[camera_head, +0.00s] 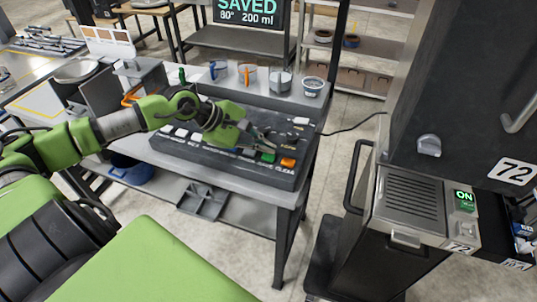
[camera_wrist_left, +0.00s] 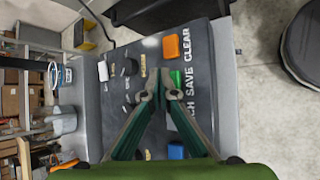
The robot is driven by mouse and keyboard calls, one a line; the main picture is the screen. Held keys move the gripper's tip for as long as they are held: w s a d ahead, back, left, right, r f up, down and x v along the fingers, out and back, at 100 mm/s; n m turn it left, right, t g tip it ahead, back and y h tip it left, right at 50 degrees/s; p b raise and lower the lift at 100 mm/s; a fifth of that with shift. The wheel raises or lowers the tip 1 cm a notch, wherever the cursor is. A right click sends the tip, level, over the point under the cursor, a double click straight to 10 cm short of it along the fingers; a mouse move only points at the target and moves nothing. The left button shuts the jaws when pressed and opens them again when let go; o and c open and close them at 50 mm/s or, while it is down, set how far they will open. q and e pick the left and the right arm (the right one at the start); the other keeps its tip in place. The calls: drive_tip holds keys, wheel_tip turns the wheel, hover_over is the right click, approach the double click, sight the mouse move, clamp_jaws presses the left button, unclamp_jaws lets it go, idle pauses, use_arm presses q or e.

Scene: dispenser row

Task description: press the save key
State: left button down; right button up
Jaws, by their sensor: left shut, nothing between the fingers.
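The save key is a green key (camera_head: 268,157) on the sloping front of a dark control panel (camera_head: 215,158); in the left wrist view the green key (camera_wrist_left: 177,78) lies beside the printed word SAVE. An orange key (camera_head: 288,162) sits beside it, by the word CLEAR. My left gripper (camera_head: 266,146) is shut and empty, with its fingertips just above the panel near the green key. The fingers also show in the left wrist view (camera_wrist_left: 159,96), with tips close to the green key; I cannot tell whether they touch it. A display (camera_head: 247,12) reads SAVED, 80°, 200 ml. My right gripper is out of view.
Several cups, among them one with an orange handle (camera_head: 247,74), and a bowl (camera_head: 313,87) stand behind the panel. A blue key (camera_wrist_left: 176,150) lies further along it. A dark machine marked 72 (camera_head: 465,130) stands at right.

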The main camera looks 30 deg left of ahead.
sight(266, 157)
use_arm(q)
drive_tip(key=shift+r+p, duration=1)
drive_tip(key=shift+r, duration=1.55)
drive_tip(key=shift+f, duration=0.1)
